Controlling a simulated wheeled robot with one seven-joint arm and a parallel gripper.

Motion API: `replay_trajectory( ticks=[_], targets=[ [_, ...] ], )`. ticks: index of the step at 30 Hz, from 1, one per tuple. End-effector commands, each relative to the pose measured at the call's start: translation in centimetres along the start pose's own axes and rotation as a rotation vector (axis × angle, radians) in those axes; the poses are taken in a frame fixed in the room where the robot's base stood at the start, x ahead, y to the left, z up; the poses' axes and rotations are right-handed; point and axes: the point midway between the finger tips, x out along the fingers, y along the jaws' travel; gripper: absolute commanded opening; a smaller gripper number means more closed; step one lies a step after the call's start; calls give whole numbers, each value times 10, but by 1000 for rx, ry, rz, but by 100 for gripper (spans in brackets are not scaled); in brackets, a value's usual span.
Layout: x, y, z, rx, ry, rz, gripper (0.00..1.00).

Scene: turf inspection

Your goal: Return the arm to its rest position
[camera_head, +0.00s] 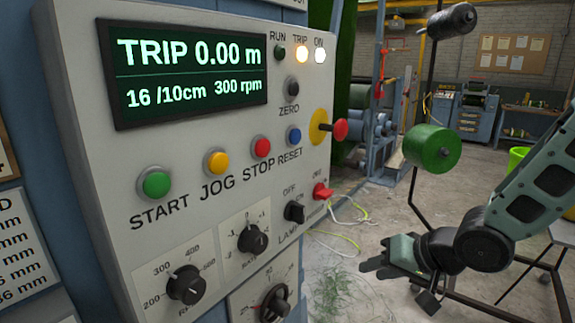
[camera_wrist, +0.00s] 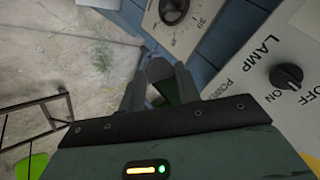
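My arm (camera_head: 530,190) reaches in from the right edge of the head view, bent low, with the wrist near the floor. My gripper (camera_head: 376,257) points left toward the control panel (camera_head: 115,265) and is clear of it. In the wrist view the two fingers of my gripper (camera_wrist: 160,95) stand apart.
The panel's display (camera_head: 190,75) reads TRIP 0.00 m; the TRIP and ON lamps are lit. A red power switch (camera_head: 322,191) and yellow-and-red knob (camera_head: 330,128) stick out. A green roller (camera_head: 432,148) on a dark frame stands behind my arm. Cables (camera_head: 340,235) lie on the floor.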

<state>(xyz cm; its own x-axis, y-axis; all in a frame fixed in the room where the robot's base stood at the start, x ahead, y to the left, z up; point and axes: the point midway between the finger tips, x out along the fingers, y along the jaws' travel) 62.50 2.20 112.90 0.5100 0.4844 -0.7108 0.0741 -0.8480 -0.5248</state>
Motion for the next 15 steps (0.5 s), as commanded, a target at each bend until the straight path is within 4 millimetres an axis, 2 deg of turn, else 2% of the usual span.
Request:
replay_trajectory(
  ticks=[2, 7, 12, 15],
  targets=[
    [-1, -7, 25, -142, -66, 115, 33],
    [-27, -22, 83, -390, -256, 301, 33],
    [-66, -41, 148, -575, -481, 353, 33],
    [-87, -50, 178, -647, -589, 338, 33]
  ],
)
